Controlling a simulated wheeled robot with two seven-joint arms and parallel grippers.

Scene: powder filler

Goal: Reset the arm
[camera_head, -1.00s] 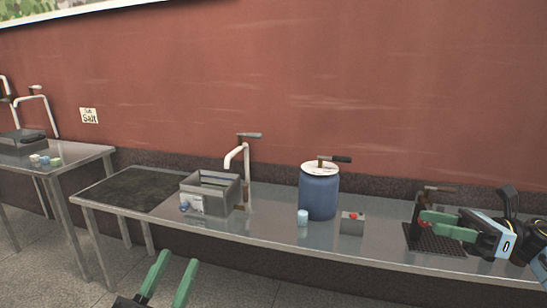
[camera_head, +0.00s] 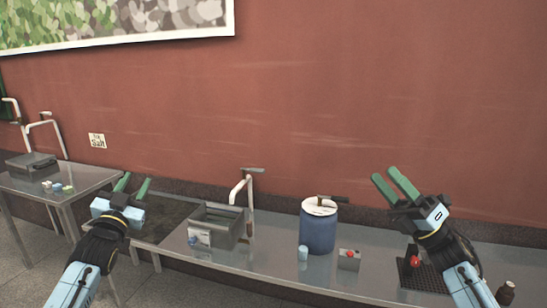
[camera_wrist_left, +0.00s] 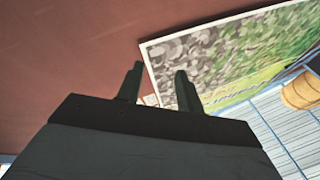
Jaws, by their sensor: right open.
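My left gripper (camera_head: 132,186) is raised at the left in the head view, in front of the long metal table. Its two green fingers are apart with nothing between them. In the left wrist view its fingers (camera_wrist_left: 157,85) point toward the red wall and a picture, with a gap between them. My right gripper (camera_head: 397,181) is raised at the right, over the table's right part and in front of the wall. Its green fingers are apart and empty, pointing up and to the left.
On the metal table stand a grey sink box (camera_head: 216,228), a blue barrel (camera_head: 318,230), a small light-blue cup (camera_head: 303,254) and a grey box with a red button (camera_head: 348,259). A black grid (camera_head: 425,278) with a red item (camera_head: 415,262) lies under my right arm. A second table (camera_head: 85,181) is at the left.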

